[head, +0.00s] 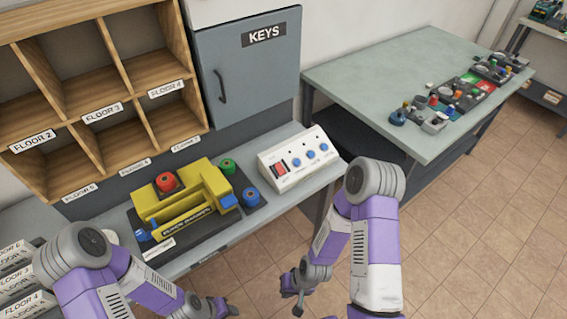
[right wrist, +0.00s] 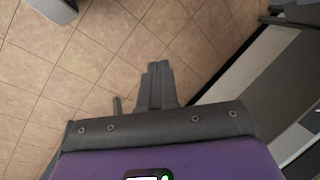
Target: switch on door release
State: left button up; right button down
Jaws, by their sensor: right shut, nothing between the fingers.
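A white sloped control box (head: 300,160) stands on the grey counter, right of the yellow machine. It has a red switch (head: 281,170) at its left and several blue knobs. Its small labels are too small to read, so I cannot tell which control is the door release. My right gripper (head: 297,303) is low in front of the counter, well below and apart from the box. In the right wrist view its fingers (right wrist: 155,82) are together and empty above the floor. My left gripper (head: 228,306) is at the bottom edge, partly cut off; its opening is unclear.
A yellow machine (head: 182,205) with red, green and blue parts sits on the counter (head: 208,264). Wooden pigeonholes (head: 100,90) and a grey KEYS cabinet (head: 248,75) are behind. A green-topped table (head: 375,75) with small items stands at right. The tiled floor (head: 465,235) is open.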

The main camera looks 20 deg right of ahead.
jog(key=w+d+r+m+t, duration=0.1)
jog(key=w+d+r+m, duration=0.15)
jog(key=w, duration=0.35)
jog(key=w+d+r+m+t, duration=0.1)
jog(key=w+r, duration=0.2)
jog(key=w, duration=0.2)
jog(key=m+t+h, duration=0.1)
jog(key=m+t, duration=0.4)
jog(key=m, duration=0.2)
send_near(278, 165)
jog(key=w+r+v, duration=0.1)
jog(key=v, duration=0.6)
jog(key=shift+s+a+f, duration=0.15)
jog(key=shift+s+f, duration=0.05)
jog(key=shift+s, duration=0.1)
jog(key=b+x, duration=0.3)
jog(key=x, duration=1.1)
jog(key=shift+s+f, duration=0.15)
jog(key=shift+f, duration=0.05)
jog(key=shift+d, duration=0.25)
